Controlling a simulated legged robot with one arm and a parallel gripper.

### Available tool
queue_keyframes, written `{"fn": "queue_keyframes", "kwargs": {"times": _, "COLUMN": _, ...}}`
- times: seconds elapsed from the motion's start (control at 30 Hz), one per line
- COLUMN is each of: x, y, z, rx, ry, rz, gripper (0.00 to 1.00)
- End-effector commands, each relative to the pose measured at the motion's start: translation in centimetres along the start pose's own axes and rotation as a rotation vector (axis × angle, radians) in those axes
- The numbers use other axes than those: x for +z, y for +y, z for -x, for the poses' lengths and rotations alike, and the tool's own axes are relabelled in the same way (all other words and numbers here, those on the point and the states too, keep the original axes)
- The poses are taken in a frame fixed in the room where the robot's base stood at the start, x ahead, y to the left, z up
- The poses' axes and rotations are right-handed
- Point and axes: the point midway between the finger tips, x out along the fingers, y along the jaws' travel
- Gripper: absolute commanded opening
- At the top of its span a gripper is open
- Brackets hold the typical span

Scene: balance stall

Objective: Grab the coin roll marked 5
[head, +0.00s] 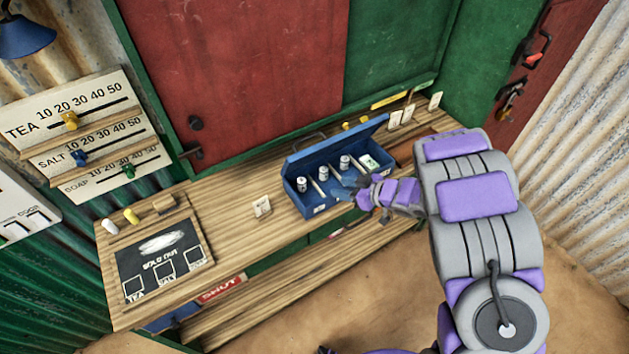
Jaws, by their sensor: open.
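A blue open-lidded box (319,208) stands on the wooden counter. In it, in separate compartments, several small white coin rolls stand in a row: a left one (302,184), a middle one (323,173) and a right one (344,162). Their dark markings are too small to read, so I cannot tell which is marked 5. A white and green item (368,162) lies in the rightmost compartment. My gripper (345,189) is open at the box's front right side, close to the front wall. Whether it touches the box cannot be told.
A slate board (160,262) with chalk sticks lies further left. More white cards (408,114) stand at the back right. Red and green shutters (240,70) rise behind.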

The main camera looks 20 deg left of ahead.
Motion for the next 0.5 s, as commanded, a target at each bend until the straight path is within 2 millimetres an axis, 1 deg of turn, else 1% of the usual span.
{"fn": "queue_keyframes", "kwargs": {"times": 0.5, "x": 0.4, "y": 0.3, "z": -8.9, "rx": 0.001, "ry": 0.005, "rz": -0.004, "gripper": 0.44}}
